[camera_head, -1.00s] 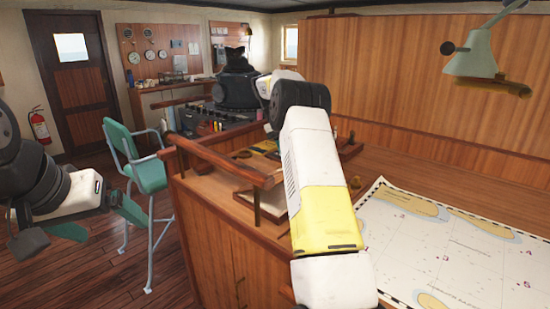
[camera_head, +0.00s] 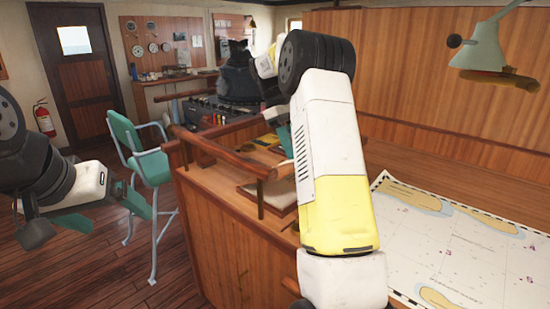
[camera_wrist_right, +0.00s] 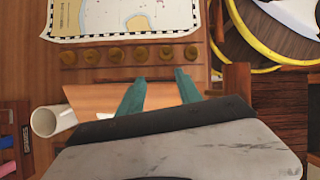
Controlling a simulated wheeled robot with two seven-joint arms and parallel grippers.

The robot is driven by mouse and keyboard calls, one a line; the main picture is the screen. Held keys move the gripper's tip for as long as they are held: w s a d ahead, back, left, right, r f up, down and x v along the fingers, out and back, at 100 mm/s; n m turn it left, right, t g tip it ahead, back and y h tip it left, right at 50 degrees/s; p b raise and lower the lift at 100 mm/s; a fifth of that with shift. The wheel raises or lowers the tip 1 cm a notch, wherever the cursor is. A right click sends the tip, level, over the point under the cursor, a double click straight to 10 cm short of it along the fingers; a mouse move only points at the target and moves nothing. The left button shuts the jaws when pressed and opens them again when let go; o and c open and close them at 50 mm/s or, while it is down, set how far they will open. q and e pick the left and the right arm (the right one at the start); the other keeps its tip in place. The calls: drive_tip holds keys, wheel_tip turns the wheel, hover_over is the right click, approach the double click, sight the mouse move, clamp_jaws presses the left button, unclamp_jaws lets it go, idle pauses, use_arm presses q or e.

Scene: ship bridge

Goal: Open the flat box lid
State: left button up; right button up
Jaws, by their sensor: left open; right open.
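A flat, pale-topped box-like thing with a wooden edge (camera_head: 270,194) lies on the wooden counter behind the rail, partly hidden by my right arm. In the right wrist view a light-wood panel (camera_wrist_right: 84,101), which may be the flat box lid, lies beneath the fingers. My right gripper (camera_wrist_right: 158,84) is open, with its two teal fingers apart and nothing between them; whether they touch the panel is unclear. In the head view my right arm mostly hides that gripper. My left gripper (camera_head: 104,214) is open and empty over the floor at the left, away from the counter.
A sea chart (camera_head: 460,240) covers the right of the counter. A wooden rail (camera_head: 215,150) edges it. A white mug (camera_wrist_right: 48,121) and a row of brass knobs (camera_wrist_right: 115,54) are near my right gripper. A green chair (camera_head: 150,165) stands left.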

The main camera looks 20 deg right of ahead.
drive_tip(key=s+a, duration=0.4)
drive_tip(key=s, duration=0.4)
drive_tip(key=shift+r, duration=0.4)
